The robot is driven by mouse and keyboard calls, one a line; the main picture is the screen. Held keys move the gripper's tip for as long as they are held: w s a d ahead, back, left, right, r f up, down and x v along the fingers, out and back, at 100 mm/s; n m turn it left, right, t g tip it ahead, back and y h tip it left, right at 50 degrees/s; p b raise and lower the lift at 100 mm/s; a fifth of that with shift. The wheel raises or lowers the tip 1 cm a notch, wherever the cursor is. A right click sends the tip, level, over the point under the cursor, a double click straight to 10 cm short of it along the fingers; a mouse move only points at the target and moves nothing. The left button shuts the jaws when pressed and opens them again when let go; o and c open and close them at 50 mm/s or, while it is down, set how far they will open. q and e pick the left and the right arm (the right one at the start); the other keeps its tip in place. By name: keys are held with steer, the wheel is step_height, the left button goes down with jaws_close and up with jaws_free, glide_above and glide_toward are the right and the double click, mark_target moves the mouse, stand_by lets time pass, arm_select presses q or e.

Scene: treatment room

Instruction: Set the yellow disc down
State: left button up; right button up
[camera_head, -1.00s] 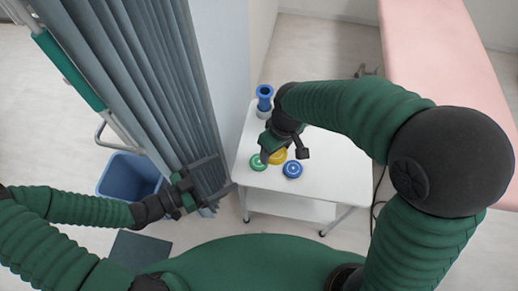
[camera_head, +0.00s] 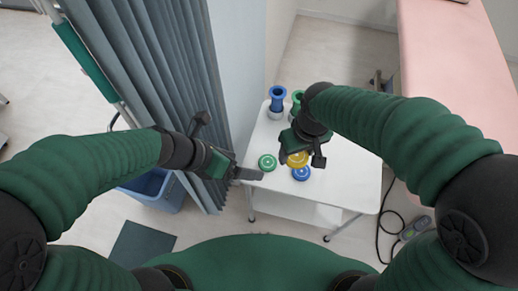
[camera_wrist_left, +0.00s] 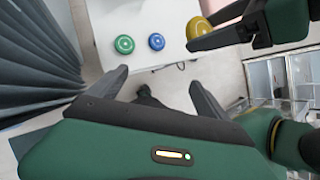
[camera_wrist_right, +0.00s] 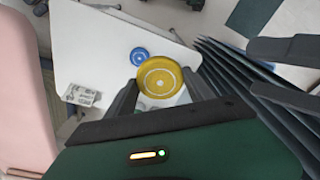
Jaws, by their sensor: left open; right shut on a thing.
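The yellow disc (camera_head: 298,159) is between the fingers of my right gripper (camera_head: 300,161), which is shut on it above the white table. In the right wrist view the yellow disc (camera_wrist_right: 160,78) is face-on between the two fingers and looks larger than the blue disc (camera_wrist_right: 139,56). The green disc (camera_head: 267,162) and blue disc (camera_head: 301,173) lie near the table's front edge. My left gripper (camera_head: 248,173) is open and empty beside the table's front left corner. In the left wrist view its fingers (camera_wrist_left: 158,84) are spread, with the yellow disc (camera_wrist_left: 197,28) at upper right.
The white table (camera_head: 345,180) has clear surface to the right. A blue spool-shaped post (camera_head: 277,95) and a green one (camera_head: 297,99) stand at its back left. A grey curtain (camera_head: 175,70) hangs at left, a blue bin (camera_head: 155,192) below it. A pink couch (camera_head: 455,80) is at right.

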arm_select(q)
steer(key=d+r+m+t+h, duration=0.1)
steer(key=d+r+m, duration=0.35)
steer(key=r, duration=0.25)
arm_select(e)
steer(key=shift+a, duration=0.2)
arm_select(q)
steer(key=shift+m, duration=0.45)
steer(key=x, duration=1.2)
steer(key=shift+f, duration=0.1)
steer(key=shift+a, duration=0.1)
steer(key=shift+c, duration=1.3)
steer(key=shift+w, duration=0.1)
steer(key=c, duration=1.2)
arm_select(e)
steer(key=o, duration=1.5)
